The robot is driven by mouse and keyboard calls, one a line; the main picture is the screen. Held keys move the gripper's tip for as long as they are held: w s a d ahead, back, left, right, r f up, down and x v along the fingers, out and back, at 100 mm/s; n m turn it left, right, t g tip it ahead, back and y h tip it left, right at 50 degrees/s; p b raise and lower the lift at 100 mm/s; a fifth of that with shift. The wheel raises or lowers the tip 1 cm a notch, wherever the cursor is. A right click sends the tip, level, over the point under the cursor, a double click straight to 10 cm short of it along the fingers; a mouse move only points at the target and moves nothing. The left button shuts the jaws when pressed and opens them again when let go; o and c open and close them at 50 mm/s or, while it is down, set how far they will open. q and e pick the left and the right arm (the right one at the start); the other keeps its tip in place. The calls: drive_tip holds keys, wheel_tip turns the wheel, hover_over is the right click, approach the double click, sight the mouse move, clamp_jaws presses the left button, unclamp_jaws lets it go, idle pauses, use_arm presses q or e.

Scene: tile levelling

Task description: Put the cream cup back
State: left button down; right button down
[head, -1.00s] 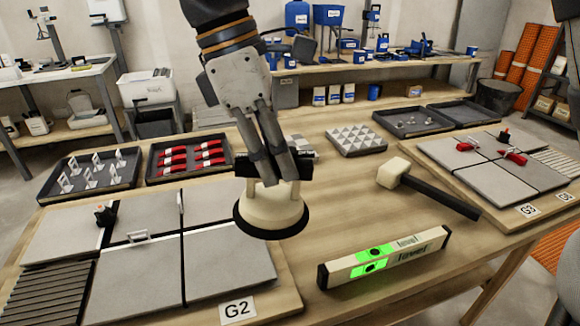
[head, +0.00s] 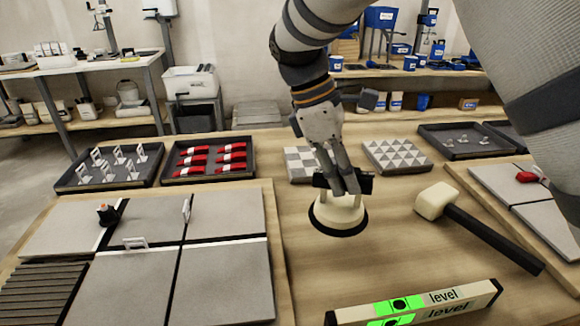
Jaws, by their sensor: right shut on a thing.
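The cream cup (head: 337,213) is a round cream suction cup with a black rubber rim and a dark handle bar. It is upright over the bare wooden table, between the left tile board and the mallet. I cannot tell whether its rim touches the table. My right gripper (head: 344,186) points down from above and is shut on the cup's handle. Its fingers partly hide the handle. My left gripper is not in view.
The left tile board (head: 283,300) lies to the left, with clips on its tiles. A mallet (head: 470,225) and a green-lit level (head: 420,306) lie to the right and in front. Patterned tile stacks (head: 396,156) and trays of clips (head: 108,170) and red wedges (head: 203,160) stand behind.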

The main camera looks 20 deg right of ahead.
drive_tip(key=shift+w+d+f, duration=0.35)
drive_tip(key=shift+f, duration=0.25)
drive_tip(key=shift+w+d+f, duration=0.3)
drive_tip(key=shift+f, duration=0.25)
drive_tip(key=f, duration=0.4)
drive_tip(key=shift+w+d, duration=0.3)
drive_tip(key=shift+d, duration=0.1)
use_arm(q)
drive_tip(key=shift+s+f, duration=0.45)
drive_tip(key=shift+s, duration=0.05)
use_arm(e)
drive_tip(key=shift+r, duration=0.1)
drive_tip(key=c, duration=1.5)
unclamp_jaws()
drive_tip(key=shift+f, duration=0.2)
use_arm(q)
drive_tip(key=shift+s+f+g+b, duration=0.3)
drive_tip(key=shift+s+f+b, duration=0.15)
drive_tip(key=shift+b, duration=0.15)
use_arm(e)
drive_tip(key=v, duration=1.2)
drive_tip(key=shift+s+r, duration=0.1)
drive_tip(key=shift+r, duration=0.1)
